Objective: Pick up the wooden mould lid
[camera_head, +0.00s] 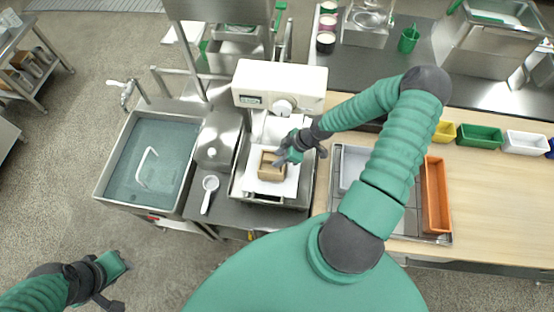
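A small wooden mould (272,171) stands on a white sheet on the metal tray below the white machine. I cannot make out a separate lid on it; its upper right part is partly covered by my gripper. My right gripper (290,156) is over the mould's upper right edge, its dark fingers close to the wood. I cannot tell whether they touch it or how far they are parted. My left gripper (112,284) is at the bottom left, above the bare floor and far from the mould. No object shows in it.
A water-filled sink (150,165) stands left of the tray, with a white scoop (209,189) between them. The white machine (280,87) rises right behind the mould. An orange bin (436,195) and a grey tray (348,165) lie right, on the wooden counter (490,190), which is mostly clear.

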